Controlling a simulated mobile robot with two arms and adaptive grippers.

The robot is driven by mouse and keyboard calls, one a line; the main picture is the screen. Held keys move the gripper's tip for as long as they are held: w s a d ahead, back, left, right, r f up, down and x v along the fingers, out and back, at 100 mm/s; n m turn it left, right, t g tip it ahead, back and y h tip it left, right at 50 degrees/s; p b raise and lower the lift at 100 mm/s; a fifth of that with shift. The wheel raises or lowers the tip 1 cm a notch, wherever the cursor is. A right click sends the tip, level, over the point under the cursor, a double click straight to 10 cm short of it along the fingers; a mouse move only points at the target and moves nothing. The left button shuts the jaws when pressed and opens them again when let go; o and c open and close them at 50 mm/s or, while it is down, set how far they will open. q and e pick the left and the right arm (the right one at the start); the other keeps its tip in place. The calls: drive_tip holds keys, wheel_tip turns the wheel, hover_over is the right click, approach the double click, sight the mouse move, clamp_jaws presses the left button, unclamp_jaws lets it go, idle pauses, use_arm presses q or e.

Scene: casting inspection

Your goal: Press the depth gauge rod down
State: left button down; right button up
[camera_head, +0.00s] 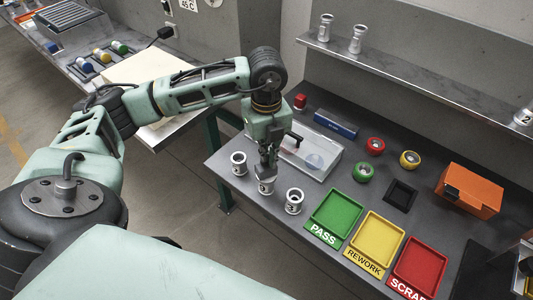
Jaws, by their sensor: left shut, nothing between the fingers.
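My left gripper (266,165) points down and is shut, just above the middle one of three grey numbered castings. This casting (266,186) stands upright near the table's front edge, its top largely covered by the gripper and a grey piece below it. I cannot make out the depth gauge rod for certain; it may be that grey piece under the fingertips. I cannot tell whether the fingertips touch it. Another casting (238,164) stands to the left and one marked 3 (294,202) to the right. My right gripper is not in view.
A clear-lidded case (325,165) lies right behind my gripper. Green PASS (335,214), yellow REWORK (376,243) and red SCRAP (418,266) trays lie to the right. Several coloured rings, a blue box (336,123) and an orange box (475,188) stand farther back.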

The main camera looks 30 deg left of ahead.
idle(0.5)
use_arm(q)
wheel_tip(320, 180, up, 8)
drive_tip(key=p, duration=0.5)
drive_tip(key=shift+r, duration=0.25)
idle(0.5)
